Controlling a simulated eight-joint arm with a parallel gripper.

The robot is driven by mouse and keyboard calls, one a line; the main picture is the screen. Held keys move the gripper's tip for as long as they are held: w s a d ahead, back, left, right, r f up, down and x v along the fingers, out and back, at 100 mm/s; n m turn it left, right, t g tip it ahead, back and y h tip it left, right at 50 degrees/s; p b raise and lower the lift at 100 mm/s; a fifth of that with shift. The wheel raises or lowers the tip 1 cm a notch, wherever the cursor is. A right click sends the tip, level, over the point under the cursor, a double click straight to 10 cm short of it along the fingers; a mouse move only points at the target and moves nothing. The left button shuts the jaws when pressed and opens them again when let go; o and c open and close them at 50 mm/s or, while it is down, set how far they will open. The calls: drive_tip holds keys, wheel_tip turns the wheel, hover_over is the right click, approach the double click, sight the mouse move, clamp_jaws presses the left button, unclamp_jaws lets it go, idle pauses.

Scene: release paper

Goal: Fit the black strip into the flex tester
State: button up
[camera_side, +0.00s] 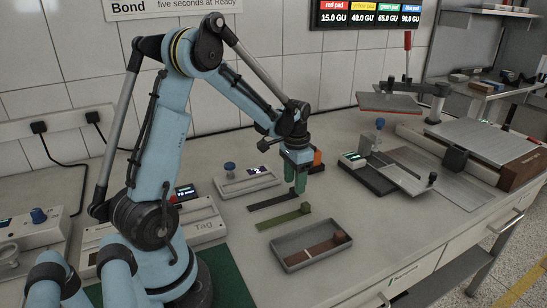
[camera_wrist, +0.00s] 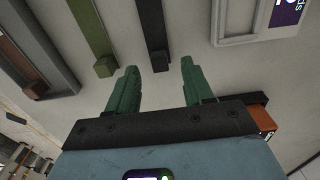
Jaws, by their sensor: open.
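The black strip (camera_side: 270,202) lies flat on the bench in the side view, with a small dark block at its right end. In the wrist view the black strip (camera_wrist: 151,25) runs down from the top edge, its end block between my fingertips in the picture. My gripper (camera_side: 296,188) is open, green-fingered and pointing down at that block end. The wrist view shows both fingers of my gripper (camera_wrist: 158,65) apart with nothing held. I cannot tell which bench instrument is the flex tester; no readable label names it.
A green strip (camera_side: 282,218) lies beside the black one. A grey tray (camera_side: 291,266) holds a reddish-brown strip. A white instrument with a blue knob (camera_side: 247,184) stands behind the strips.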

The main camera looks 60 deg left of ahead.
drive_tip(key=shift+f, duration=1.2)
clamp_jaws()
drive_tip(key=shift+r, duration=0.15)
